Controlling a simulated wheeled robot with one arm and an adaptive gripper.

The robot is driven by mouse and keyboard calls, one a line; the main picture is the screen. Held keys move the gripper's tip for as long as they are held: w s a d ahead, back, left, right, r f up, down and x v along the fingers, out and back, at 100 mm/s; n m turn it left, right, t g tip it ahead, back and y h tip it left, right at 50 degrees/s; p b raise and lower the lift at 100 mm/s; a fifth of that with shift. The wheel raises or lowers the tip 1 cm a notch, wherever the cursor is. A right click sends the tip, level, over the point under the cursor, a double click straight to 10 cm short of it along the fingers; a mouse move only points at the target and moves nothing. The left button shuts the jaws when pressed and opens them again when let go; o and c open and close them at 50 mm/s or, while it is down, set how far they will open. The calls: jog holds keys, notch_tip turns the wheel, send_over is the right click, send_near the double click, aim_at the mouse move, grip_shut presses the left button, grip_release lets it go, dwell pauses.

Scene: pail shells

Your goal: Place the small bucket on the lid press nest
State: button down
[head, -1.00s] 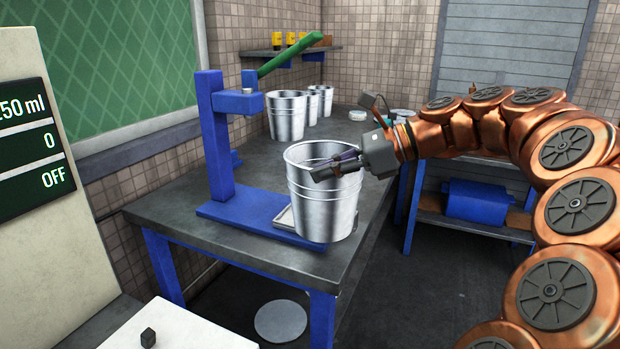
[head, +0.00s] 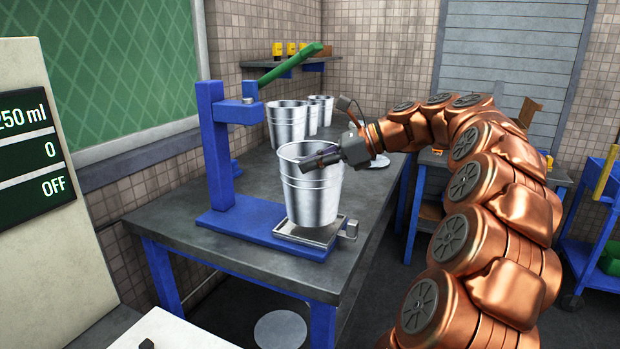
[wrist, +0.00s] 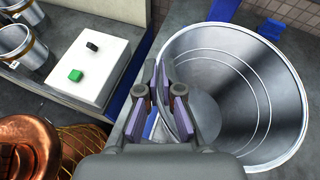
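A shiny metal bucket (head: 311,195) hangs upright from my gripper (head: 322,160). The gripper is shut on its rim wall. In the wrist view, the bucket (wrist: 255,95) opens upward and looks empty, and its wall runs between the fingers of my gripper (wrist: 172,95). The nest (head: 292,237), a square metal tray on the blue base of the press (head: 217,150), lies directly under the bucket. The bucket's bottom overlaps the tray in the head view; I cannot tell whether it touches or is slightly above. The bucket hides part of the tray.
The green press lever (head: 290,65) slants up above the bucket. More metal buckets (head: 287,124) stand at the back of the grey table (head: 180,215). A white box (wrist: 88,60) with green and black buttons shows in the wrist view. A blue cart (head: 600,210) stands right.

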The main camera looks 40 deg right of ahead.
aim_at(323, 173)
jog(key=shift+w+d+f, duration=0.1)
jog(key=shift+w+f, duration=0.1)
jog(key=shift+w, duration=0.1)
jog(key=shift+f+b, duration=0.4)
jog(key=shift+f, duration=1.15)
jog(key=c, duration=1.3)
grip_release()
jog(key=shift+f, duration=0.2)
jog(key=shift+s+r, duration=0.1)
jog(key=shift+r, duration=0.1)
jog(key=p+v, duration=0.1)
jog(key=v, duration=1.1)
jog(key=shift+p, duration=0.3)
jog(key=shift+f, duration=0.1)
